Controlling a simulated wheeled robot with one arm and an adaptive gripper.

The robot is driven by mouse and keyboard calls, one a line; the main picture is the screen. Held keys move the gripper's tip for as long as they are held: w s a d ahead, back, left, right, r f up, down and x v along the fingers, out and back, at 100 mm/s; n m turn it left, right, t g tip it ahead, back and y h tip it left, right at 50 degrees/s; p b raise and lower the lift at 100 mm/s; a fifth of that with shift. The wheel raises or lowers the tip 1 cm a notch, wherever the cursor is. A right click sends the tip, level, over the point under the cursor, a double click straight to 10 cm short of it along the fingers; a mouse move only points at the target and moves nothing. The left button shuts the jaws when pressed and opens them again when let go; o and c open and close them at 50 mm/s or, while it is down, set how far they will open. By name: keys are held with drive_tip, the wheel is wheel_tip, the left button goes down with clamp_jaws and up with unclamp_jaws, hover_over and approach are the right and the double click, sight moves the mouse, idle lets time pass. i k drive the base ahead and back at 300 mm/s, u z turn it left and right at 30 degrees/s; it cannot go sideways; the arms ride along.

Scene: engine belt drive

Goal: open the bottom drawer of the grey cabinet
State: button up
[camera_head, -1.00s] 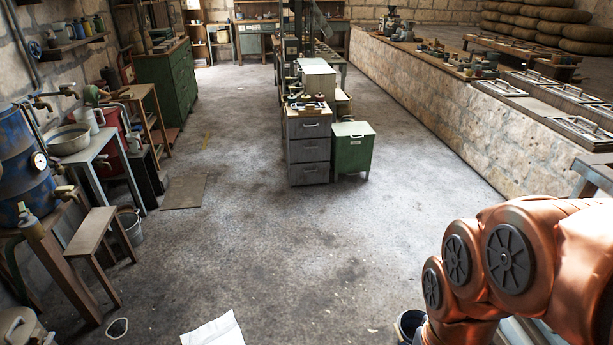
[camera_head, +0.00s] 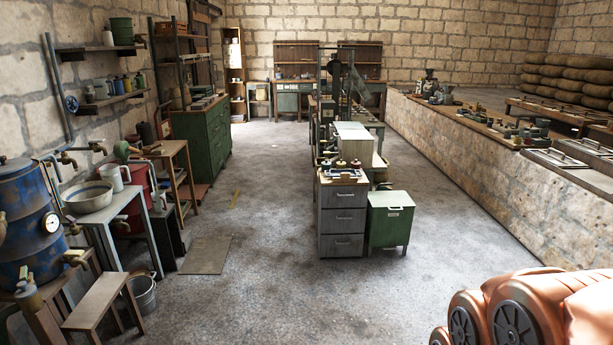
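The grey cabinet (camera_head: 343,219) stands in the middle of the room, with three drawers one above another on its front. Its bottom drawer (camera_head: 342,246) is the lowest one, just above the floor, and looks shut, with a pale handle. The cabinet is some way ahead of me across open floor. Copper-coloured links of my arm show at the lower right corner. My gripper is not in this view.
A green cabinet (camera_head: 390,222) stands close against the right side of the grey one. A wooden bench (camera_head: 97,303), metal table (camera_head: 107,210) and blue barrel (camera_head: 28,225) line the left. A stone ledge (camera_head: 480,175) runs along the right. The floor between is clear.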

sight(340, 238)
drive_tip(key=u, duration=0.3)
drive_tip(key=i, duration=1.8)
drive_tip(key=u, duration=0.3)
drive_tip(key=i, duration=1.9)
drive_tip(key=z, duration=0.05)
